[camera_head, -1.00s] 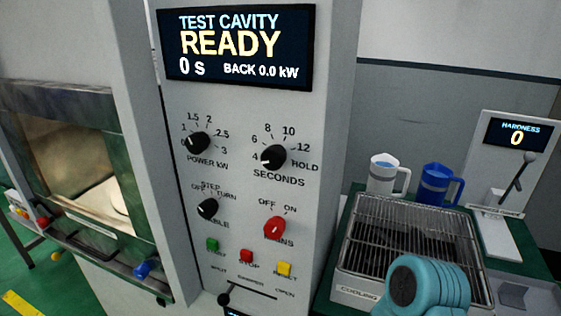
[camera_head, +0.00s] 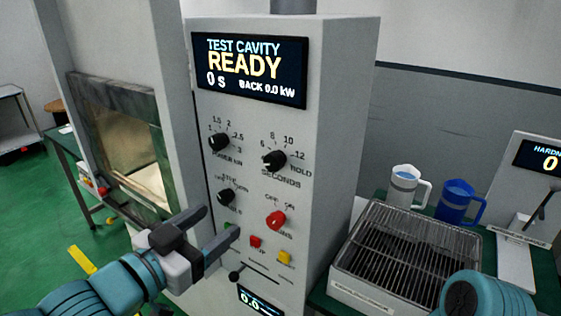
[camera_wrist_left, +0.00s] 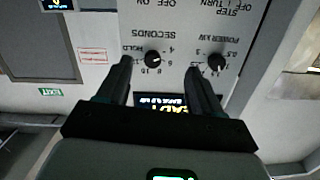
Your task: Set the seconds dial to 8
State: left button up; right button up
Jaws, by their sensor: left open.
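The seconds dial (camera_head: 273,160) is a black knob on the grey panel, with its pointer to the left, towards the low end of its scale. The display (camera_head: 249,70) above reads READY, 0 s. My left gripper (camera_head: 218,226) is open and empty, low and left of the dial, in front of the lower panel. In the left wrist view the panel is upside down, and the seconds dial (camera_wrist_left: 152,60) appears between the two open fingers (camera_wrist_left: 158,70), apart from them. My right gripper is out of view; only part of that arm shows at bottom right.
The power dial (camera_head: 219,141) is left of the seconds dial. A cooling rack (camera_head: 405,250), a white mug (camera_head: 404,187) and a blue mug (camera_head: 459,202) stand to the right.

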pick_arm(q)
notch_tip(320, 180, up, 4)
jog(key=s, duration=0.2)
jog(key=p, duration=0.3)
send_near(271, 164)
jog(key=shift+m+t+h, duration=0.3)
jog(key=shift+h, duration=0.1)
jog(key=x, duration=0.8)
jog(key=shift+w+d+f, duration=0.1)
jog(key=shift+w+f, duration=0.1)
jog(key=shift+w+d+f+p, duration=0.1)
jog(key=shift+w+d+p, duration=0.15)
jog(key=shift+w, duration=0.25)
jog(key=c, duration=1.1)
